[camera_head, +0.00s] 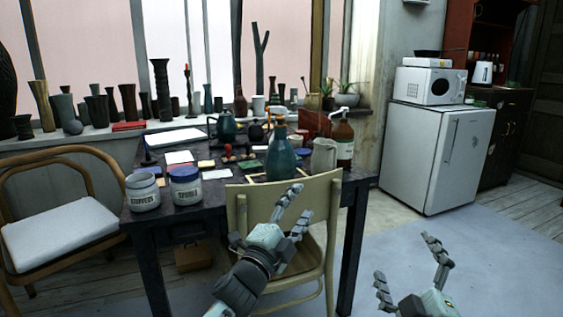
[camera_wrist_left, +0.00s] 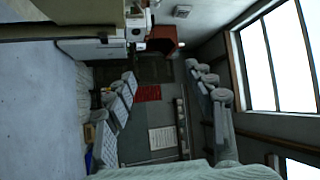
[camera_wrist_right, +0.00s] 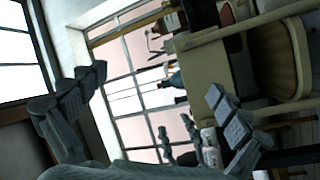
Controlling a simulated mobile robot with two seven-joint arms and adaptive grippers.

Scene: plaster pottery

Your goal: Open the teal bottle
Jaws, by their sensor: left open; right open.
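The teal bottle (camera_head: 281,160) stands upright on the dark table, behind the pale chair's backrest. Its narrow neck has a brownish top (camera_head: 280,132), too small to make out clearly. My left gripper (camera_head: 298,207) is open and empty in front of the chair back, nearer to me and lower than the bottle, apart from it. Its spread fingers also show in the left wrist view (camera_wrist_left: 160,82), with no bottle between them. My right gripper (camera_head: 407,265) is open and empty over the floor at the lower right, well away from the bottle. Its fingers also show in the right wrist view (camera_wrist_right: 155,85).
The pale chair (camera_head: 312,198) stands between me and the table. Beside the bottle are a grey pitcher (camera_head: 324,156) and a brown pump bottle (camera_head: 343,138). Two labelled jars (camera_head: 185,186) stand at the table's front left. The floor at right is clear before a white fridge (camera_head: 438,155).

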